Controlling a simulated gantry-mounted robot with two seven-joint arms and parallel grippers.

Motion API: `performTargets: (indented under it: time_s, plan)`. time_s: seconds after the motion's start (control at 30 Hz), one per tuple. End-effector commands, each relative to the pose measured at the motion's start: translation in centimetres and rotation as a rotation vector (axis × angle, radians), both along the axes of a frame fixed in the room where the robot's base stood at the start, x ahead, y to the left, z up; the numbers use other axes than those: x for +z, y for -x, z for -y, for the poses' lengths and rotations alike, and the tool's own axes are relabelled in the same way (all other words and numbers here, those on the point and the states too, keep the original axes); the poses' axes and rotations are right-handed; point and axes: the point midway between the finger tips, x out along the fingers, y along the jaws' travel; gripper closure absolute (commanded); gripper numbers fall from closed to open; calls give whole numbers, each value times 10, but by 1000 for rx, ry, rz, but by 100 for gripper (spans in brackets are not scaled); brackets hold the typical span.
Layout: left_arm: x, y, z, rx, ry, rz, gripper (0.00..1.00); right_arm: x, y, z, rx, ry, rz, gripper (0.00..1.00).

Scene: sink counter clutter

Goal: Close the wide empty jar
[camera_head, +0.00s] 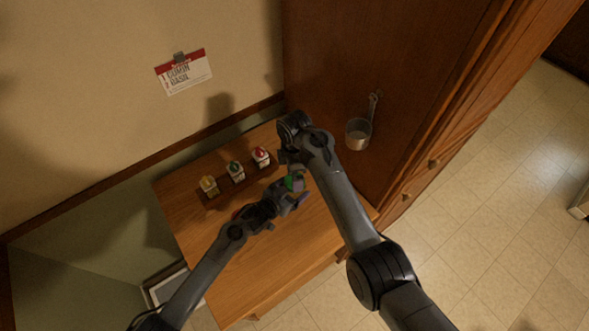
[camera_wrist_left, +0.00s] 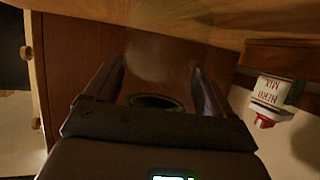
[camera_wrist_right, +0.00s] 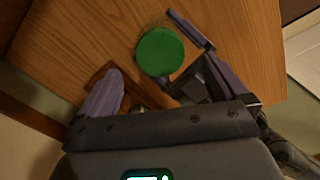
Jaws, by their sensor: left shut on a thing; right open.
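A round green lid (camera_wrist_right: 160,52) lies in front of my right gripper (camera_wrist_right: 145,60) in the right wrist view, seen from above. It also shows as a green patch (camera_head: 291,183) in the head view, between the two grippers. My right gripper is open, its fingers spread to either side of the lid and apart from it. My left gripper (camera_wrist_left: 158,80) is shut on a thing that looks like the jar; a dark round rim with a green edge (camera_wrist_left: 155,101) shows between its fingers. The jar's body is mostly hidden. I cannot tell how the lid sits on it.
A wooden rack with three small spice jars, yellow-topped (camera_head: 208,185), green-topped (camera_head: 235,170) and red-topped (camera_head: 261,156), stands at the back of the counter (camera_head: 190,225). A metal scoop (camera_head: 358,134) hangs on the cabinet side. A note (camera_head: 184,73) hangs on the wall.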

Motion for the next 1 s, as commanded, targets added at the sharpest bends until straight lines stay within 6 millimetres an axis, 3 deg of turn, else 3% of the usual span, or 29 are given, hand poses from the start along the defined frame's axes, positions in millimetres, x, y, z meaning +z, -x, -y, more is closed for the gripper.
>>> performTargets:
  time_s: [0.27,0.7,1.0]
  plan:
    - [-4,2,-1,0,-3,-7,100,15,-1,-1,0,-1,2,0]
    - [-4,2,-1,0,-3,-6,100,91,-1,-1,1,-2,3,0]
    - [-4,2,-1,0,-3,-6,100,118,-1,0,0,0,1,0]
